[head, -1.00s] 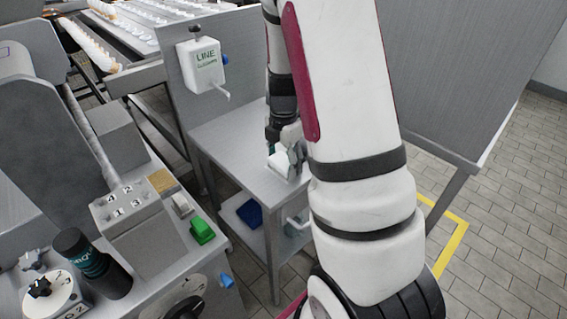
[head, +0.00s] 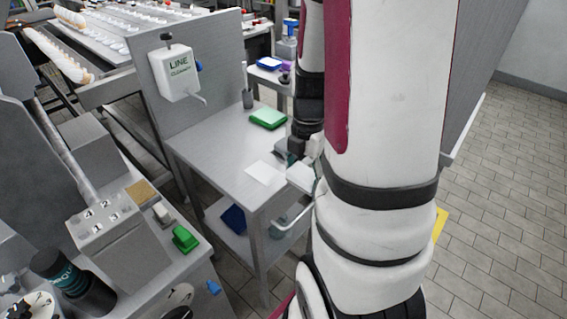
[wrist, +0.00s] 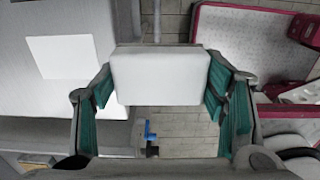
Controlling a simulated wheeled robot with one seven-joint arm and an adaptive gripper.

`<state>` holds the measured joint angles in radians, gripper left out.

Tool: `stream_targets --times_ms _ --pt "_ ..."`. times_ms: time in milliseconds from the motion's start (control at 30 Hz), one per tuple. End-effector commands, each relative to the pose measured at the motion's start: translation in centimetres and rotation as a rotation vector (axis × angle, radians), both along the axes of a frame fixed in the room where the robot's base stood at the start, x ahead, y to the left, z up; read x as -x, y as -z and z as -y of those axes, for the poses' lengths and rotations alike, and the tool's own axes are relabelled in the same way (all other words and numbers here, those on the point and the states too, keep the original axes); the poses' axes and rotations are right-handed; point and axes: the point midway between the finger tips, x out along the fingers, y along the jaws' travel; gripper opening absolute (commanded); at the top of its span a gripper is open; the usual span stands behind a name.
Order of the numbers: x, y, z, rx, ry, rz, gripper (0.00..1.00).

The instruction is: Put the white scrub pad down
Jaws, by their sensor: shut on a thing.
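The white scrub pad (wrist: 160,76) is a pale block between the teal-lined fingers of my gripper (wrist: 160,92) in the wrist view. My gripper is shut on it, with a finger at each side. In the head view the pad (head: 301,177) shows at the table's right edge, partly behind my arm, which hides most of the gripper. In the wrist view the floor shows below the pad and the tabletop lies to its left. A flat white square (head: 264,172) lies on the steel table (head: 215,150); it also shows in the wrist view (wrist: 64,57).
A dispenser marked LINE (head: 177,75) hangs on the panel behind. A lower shelf holds a blue item (head: 233,218). A machine with a green block (head: 185,238) stands at left. The tabletop's left part is clear.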

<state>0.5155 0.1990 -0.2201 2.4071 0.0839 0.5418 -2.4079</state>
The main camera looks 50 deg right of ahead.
Motion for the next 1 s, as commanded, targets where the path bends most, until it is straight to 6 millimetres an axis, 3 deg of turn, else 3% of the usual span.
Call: stream_targets --times_ms 200,533,733,1000 --pt "2.4 -0.2 0.3 0.001 0.001 0.001 0.51" --pt "2.7 -0.3 0.2 0.001 0.009 0.0 0.51" --pt "0.8 -0.8 -0.5 0.004 0.131 -0.004 0.51" --pt "-3.9 -1.6 -3.1 0.011 0.45 -0.004 0.51"
